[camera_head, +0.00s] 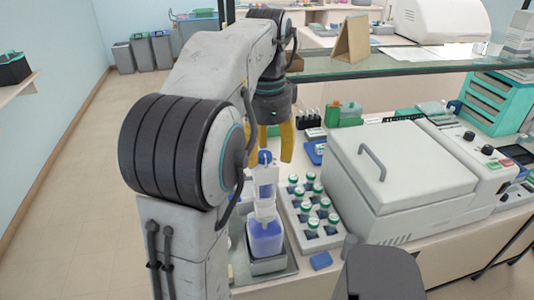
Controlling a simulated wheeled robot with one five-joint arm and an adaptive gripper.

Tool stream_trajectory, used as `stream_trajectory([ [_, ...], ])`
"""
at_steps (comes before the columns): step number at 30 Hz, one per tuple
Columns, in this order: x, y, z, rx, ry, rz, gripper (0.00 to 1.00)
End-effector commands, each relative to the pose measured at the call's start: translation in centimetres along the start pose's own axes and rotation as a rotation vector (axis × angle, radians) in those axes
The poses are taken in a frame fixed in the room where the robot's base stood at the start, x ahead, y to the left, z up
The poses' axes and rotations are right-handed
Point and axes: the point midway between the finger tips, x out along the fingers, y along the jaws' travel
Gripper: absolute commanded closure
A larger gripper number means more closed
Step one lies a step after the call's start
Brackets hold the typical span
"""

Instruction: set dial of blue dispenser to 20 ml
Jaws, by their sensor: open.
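The blue dispenser (265,238) stands upright in a grey tray (268,266) on the bench. It has a blue body, a white middle part and a blue top (265,157). Its dial and any scale are too small to read. My gripper (269,153) points down with its yellow fingers spread, behind and just around the height of the dispenser's top in the picture. The fingers hold nothing that I can see. I cannot tell whether they touch the top. My arm hides part of the bench left of the dispenser.
A rack of green-capped bottles (333,236) stands right of the dispenser. A large white box with a handle (400,170) stands further right. A glass shelf (420,66) crosses above the bench. A small blue block (321,260) lies near the front edge.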

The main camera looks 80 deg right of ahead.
Motion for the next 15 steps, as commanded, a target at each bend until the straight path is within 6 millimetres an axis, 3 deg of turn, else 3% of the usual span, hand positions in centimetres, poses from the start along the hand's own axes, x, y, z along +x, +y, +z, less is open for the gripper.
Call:
stream_trajectory([
  [13,0.42,0.00,0.00,0.000,0.000,-0.001,0.45],
  [15,0.41,0.00,0.00,0.000,0.000,-0.001,0.52],
])
